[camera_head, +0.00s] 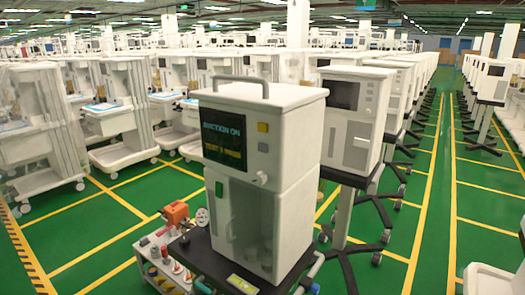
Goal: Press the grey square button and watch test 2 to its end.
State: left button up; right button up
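A white suction unit (285,115) with a carrying handle stands upright in the middle foreground. Its dark screen (224,140) shows "SUCTION ON" in blue and a yellow line that seems to read "TEST 1 DONE", though the small letters are blurred. Right of the screen are a yellow square button (262,127), a grey square button (263,147) below it, and a white knob (260,177) lower down. A clear canister (248,225) sits in the unit's lower front. Nothing covers the grey button. Neither of my grippers is in view.
The unit stands on a dark cart top (205,250). A small tray (150,245) with an orange device (175,214) and a gauge stands at its left. Similar machines (350,110) stand close behind at right. A clear green aisle (430,200) with yellow lines runs back.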

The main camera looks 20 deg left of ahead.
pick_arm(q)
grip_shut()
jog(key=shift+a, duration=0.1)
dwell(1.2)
